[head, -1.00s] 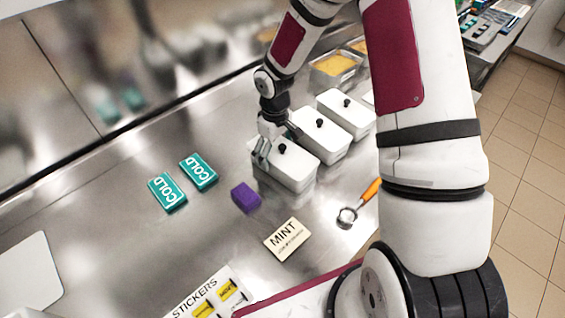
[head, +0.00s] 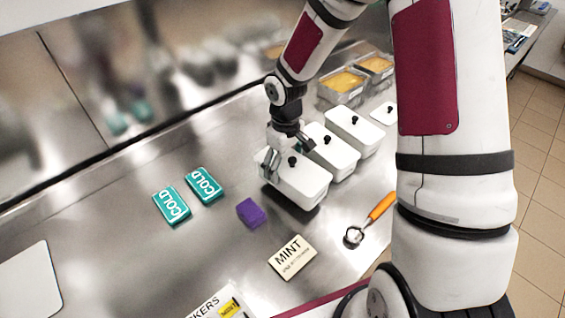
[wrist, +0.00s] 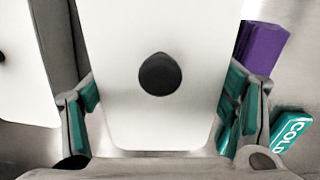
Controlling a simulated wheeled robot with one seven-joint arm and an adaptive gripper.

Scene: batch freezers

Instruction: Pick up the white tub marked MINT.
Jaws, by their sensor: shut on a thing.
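My gripper (head: 286,150) is shut on the nearest white lidded tub (head: 305,184) of a row, with one finger on each side. The tub looks level and slightly above the steel counter, with a dark shadow under it. In the wrist view the tub (wrist: 160,122) and its black knob fill the middle, between the teal-padded fingers. I see no lettering on the tub. A cream card reading MINT (head: 292,257) lies flat on the counter in front of it.
Close behind stand more white tubs (head: 333,153) (head: 356,132) and pans of yellow contents (head: 344,82). A purple block (head: 250,212), two teal COLD packs (head: 171,206) (head: 204,185) and an orange-handled scoop (head: 380,207) lie around. The counter's left front is mostly clear.

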